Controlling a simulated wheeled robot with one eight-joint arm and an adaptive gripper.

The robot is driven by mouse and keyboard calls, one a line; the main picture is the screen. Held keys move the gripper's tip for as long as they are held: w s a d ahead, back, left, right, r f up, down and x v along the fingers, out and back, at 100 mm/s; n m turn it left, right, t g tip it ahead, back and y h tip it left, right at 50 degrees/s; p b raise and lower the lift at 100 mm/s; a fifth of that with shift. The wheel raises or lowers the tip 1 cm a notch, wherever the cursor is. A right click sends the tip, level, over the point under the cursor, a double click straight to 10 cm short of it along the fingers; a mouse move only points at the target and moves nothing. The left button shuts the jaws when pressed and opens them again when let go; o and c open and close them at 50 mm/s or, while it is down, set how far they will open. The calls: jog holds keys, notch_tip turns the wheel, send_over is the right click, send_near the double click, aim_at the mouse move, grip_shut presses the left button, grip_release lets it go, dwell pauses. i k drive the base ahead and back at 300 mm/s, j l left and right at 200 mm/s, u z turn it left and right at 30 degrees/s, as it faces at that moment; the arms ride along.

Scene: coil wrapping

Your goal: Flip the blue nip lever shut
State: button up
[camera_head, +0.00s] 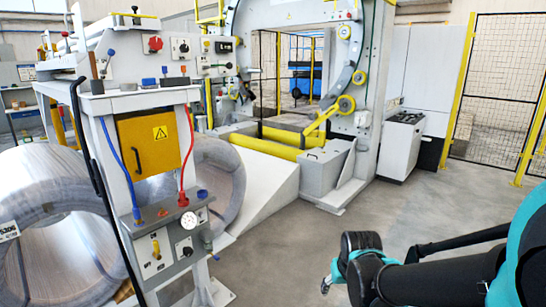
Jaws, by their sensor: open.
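Several small blue-tipped parts show on the white machine stand at the left. One is a blue-tipped lever (111,53) at the top of the stand, standing roughly upright; I cannot tell for sure that it is the nip lever, or whether it is open or shut. My gripper (327,284) is at the lower middle, at the end of my teal and black arm. It is open, far to the right of the stand and low, touching nothing that I can see. Its fingers are mostly hidden behind the wrist.
A large wrapped coil (50,250) stands at the lower left beside the stand. The ring-shaped wrapping machine (372,100) with yellow rollers (265,148) is at the middle back. Yellow-posted fencing (505,60) closes off the right. Grey floor (410,210) between is clear.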

aim_at(111, 52)
jog(key=i+l+u, duration=0.1)
jog(key=u, duration=0.3)
jog(key=i+l+u, duration=0.1)
jog(key=u, duration=0.35)
jog(key=l+u, duration=0.25)
jog(key=u, duration=0.15)
jog(key=l+u, duration=0.2)
jog(key=u, duration=0.25)
jog(key=l+u, duration=0.25)
jog(key=l, duration=0.75)
jog(key=k+l+u, duration=0.2)
jog(key=l, duration=0.75)
jog(key=i, duration=0.05)
